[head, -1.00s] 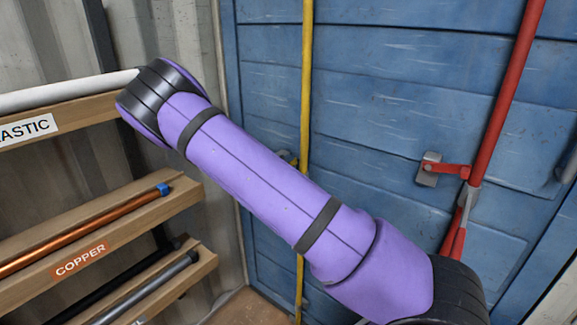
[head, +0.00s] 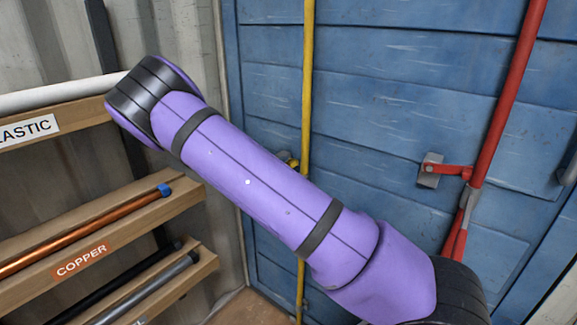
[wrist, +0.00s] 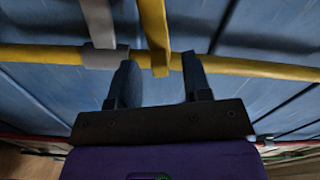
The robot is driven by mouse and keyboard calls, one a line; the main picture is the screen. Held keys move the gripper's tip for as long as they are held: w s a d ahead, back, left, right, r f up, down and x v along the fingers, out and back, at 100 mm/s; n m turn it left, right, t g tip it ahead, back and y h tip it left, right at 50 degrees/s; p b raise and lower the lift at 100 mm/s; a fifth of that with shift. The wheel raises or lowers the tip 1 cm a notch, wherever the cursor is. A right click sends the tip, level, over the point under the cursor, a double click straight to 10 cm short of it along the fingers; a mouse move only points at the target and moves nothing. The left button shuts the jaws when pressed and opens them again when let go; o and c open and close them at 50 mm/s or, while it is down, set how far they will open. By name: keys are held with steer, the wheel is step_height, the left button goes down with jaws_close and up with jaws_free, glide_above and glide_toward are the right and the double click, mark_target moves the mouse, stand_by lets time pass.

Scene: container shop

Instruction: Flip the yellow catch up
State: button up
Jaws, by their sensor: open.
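The yellow catch (wrist: 154,28) shows in the wrist view as a yellow arm coming down from the top edge and crossing the yellow rod (wrist: 235,67). Its end lies between the two dark fingers of my gripper (wrist: 158,64). The fingers are open, one on each side, with gaps visible between them and the catch. In the head view the yellow rod (head: 306,90) stands upright on the blue door. Part of the catch (head: 291,161) shows beside the rod, just above my purple arm. My arm hides my gripper in that view.
A grey collar (wrist: 105,58) with a grey strip sits on the yellow rod beside the left finger. A red rod (head: 505,100) with a red catch (head: 452,170) is on the blue door (head: 400,100). Racks with a copper pipe (head: 85,233) stand at left.

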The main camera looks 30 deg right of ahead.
steer(key=v, duration=0.7)
steer(key=shift+s+a, duration=0.15)
steer(key=shift+a, duration=0.2)
steer(key=shift+r, duration=0.1)
steer(key=s+d+r+m+g+y, duration=0.1)
steer(key=s+r+m+g+y, duration=0.2)
steer(key=s+r+m+y, duration=0.65)
steer(key=s+d+r+m+g, duration=0.1)
steer(key=s+r+m+g, duration=0.45)
steer(key=m, duration=0.95)
steer(key=s+a+r+m+t+y, duration=0.3)
steer(key=s+a+r+m+t, duration=0.1)
steer(key=s+m, duration=0.5)
steer(key=s+a+r+m+t+y, duration=0.3)
steer(key=s+r+m, duration=0.4)
steer(key=s, duration=0.5)
steer(key=a+m+y, duration=0.1)
steer(key=m, duration=0.1)
steer(key=shift+r+m+t, duration=0.35)
steer(key=shift+w+y, duration=0.1)
steer(key=shift+y, duration=0.15)
